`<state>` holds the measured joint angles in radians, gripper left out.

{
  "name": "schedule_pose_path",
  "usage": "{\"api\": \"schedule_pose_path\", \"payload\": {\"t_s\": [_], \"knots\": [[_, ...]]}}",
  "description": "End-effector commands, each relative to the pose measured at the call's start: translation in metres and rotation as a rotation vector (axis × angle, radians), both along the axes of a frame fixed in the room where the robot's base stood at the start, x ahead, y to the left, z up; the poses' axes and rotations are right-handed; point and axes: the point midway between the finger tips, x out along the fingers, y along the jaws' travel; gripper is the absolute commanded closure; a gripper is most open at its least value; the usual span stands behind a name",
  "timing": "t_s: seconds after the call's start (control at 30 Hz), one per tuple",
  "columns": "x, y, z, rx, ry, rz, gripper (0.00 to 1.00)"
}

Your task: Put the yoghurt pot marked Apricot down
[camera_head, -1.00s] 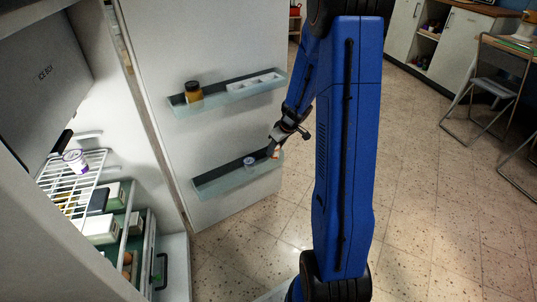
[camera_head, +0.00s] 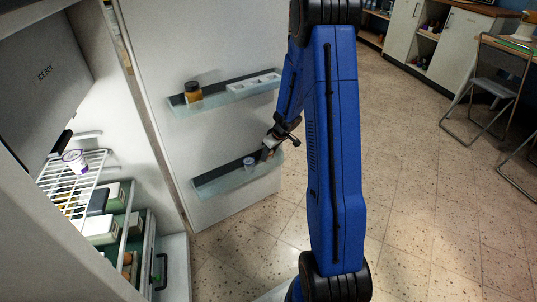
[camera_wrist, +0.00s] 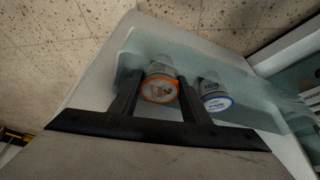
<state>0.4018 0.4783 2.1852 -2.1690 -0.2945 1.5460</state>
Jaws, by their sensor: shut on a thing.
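A pot with an orange rim (camera_wrist: 160,88) sits between the two dark fingers of my gripper (camera_wrist: 160,94), which is shut on it. Its lid print is too small to read. The pot is at the lower door shelf (camera_head: 212,186); I cannot tell whether its base touches the shelf. A second pot, with a blue rim (camera_wrist: 215,101), stands on that shelf just right of it in the wrist view. The blue-rimmed pot also shows in the head view (camera_head: 249,163), left of my gripper (camera_head: 268,153).
The upper door shelf (camera_head: 215,99) holds a jar (camera_head: 193,92) and a white tray (camera_head: 254,84). A purple-and-white pot (camera_head: 75,161) stands on the wire rack (camera_head: 67,190) inside the fridge. The left part of the lower door shelf is clear.

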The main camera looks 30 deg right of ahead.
Motion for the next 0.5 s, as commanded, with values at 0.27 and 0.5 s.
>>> {"api": "schedule_pose_path", "payload": {"t_s": [0.27, 0.5], "knots": [[0.0045, 0.0002, -0.0057, -0.001, -0.002, 0.001, 0.82], [0.0042, 0.0002, -0.0091, 0.0, -0.001, 0.0, 0.82]]}}
